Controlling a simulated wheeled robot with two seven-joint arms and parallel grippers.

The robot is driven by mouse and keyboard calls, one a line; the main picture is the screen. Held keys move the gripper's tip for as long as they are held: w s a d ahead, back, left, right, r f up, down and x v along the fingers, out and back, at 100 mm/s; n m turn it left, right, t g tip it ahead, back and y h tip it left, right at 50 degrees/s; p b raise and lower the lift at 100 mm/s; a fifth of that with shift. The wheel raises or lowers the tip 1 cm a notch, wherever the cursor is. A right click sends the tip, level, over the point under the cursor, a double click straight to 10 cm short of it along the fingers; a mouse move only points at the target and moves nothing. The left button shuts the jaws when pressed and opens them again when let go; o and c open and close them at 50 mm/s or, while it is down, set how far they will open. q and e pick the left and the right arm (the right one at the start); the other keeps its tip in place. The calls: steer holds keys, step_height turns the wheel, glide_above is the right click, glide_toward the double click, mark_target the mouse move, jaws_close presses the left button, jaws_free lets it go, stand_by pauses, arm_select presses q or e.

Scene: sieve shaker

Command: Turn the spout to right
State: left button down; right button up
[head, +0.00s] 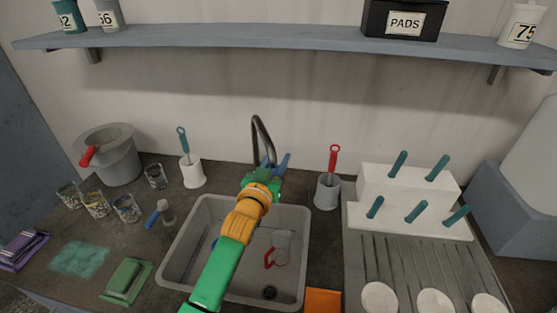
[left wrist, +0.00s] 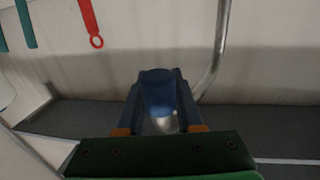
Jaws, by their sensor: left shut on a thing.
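The spout is a thin curved metal pipe (head: 257,138) that rises behind the sink and arches over at its top. In the left wrist view the pipe (left wrist: 222,45) runs just right of my fingers, apart from them. My left gripper (head: 275,165) is at the base of the tap, behind the sink. In the left wrist view my left gripper (left wrist: 158,98) is shut on a blue knob (left wrist: 157,88) with a pale metal part under it. My arm and hand hide most of the tap's base in the head view. My right gripper is not in view.
The grey sink (head: 183,238) below my arm holds a red-handled clear vessel (head: 281,248). A grey holder with a red brush (head: 328,190) stands right of the tap, and a white brush holder (head: 193,173) left. A white peg rack (head: 380,182) is farther right. A shelf (head: 250,38) runs above.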

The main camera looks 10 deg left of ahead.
arm_select(q)
steer(key=shift+r, duration=0.15)
steer(key=c, duration=0.8)
jaws_free()
steer(key=shift+o, duration=1.2)
steer(key=shift+w+a, duration=0.1)
steer(key=shift+a, duration=0.05)
steer(key=shift+w+a+f, duration=0.1)
steer(key=shift+f, duration=0.1)
steer(key=v, duration=0.7)
